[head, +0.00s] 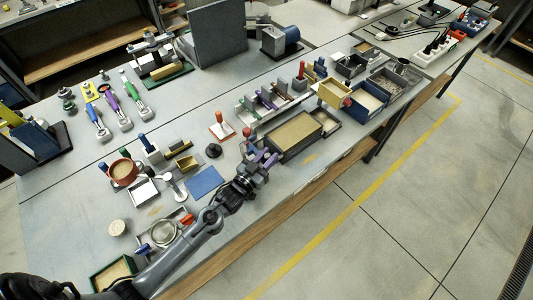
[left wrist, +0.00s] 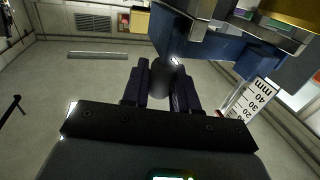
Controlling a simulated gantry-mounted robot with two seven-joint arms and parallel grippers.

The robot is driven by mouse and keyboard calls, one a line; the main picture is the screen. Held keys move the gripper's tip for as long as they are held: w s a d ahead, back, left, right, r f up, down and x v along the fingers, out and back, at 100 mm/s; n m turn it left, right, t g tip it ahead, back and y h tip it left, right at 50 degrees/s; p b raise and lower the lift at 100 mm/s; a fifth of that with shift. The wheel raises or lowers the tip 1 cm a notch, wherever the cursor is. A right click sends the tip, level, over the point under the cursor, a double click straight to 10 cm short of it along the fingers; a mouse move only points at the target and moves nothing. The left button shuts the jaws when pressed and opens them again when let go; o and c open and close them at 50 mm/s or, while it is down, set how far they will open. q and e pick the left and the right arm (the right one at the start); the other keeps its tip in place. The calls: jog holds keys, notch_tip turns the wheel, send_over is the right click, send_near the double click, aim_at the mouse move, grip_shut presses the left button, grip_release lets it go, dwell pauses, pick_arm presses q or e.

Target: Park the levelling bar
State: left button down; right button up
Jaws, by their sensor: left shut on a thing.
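My left gripper (head: 262,160) is at the left end of the long sand-filled tank (head: 271,148) in the head view. In the left wrist view its two dark fingers (left wrist: 160,88) are shut on a dark grey rounded grip (left wrist: 161,74), which I take to be the levelling bar's. The rest of the bar is not clear, as the gripper and nearby parts hide it. A dark blue body (left wrist: 200,45) shows just above the fingers; I cannot tell whether it joins the grip. My right gripper is in neither view.
A blue mat (head: 204,182) lies left of my gripper. A red-handled tool on a white base (head: 222,130) and a black knob (head: 214,151) stand behind. A white millimetre scale (left wrist: 250,98) shows in the wrist view. Open trays (head: 367,100) stand to the right.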

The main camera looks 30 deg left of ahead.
pick_arm(q)
jog(key=shift+r, duration=0.1)
jog(key=c, duration=1.3)
grip_release()
jog(key=o, duration=0.3)
jog(key=shift+s+a, duration=0.1)
jog(key=shift+s, duration=0.15)
jog(key=shift+w, duration=0.1)
jog(key=s, duration=1)
jog(key=shift+s+a, duration=0.4)
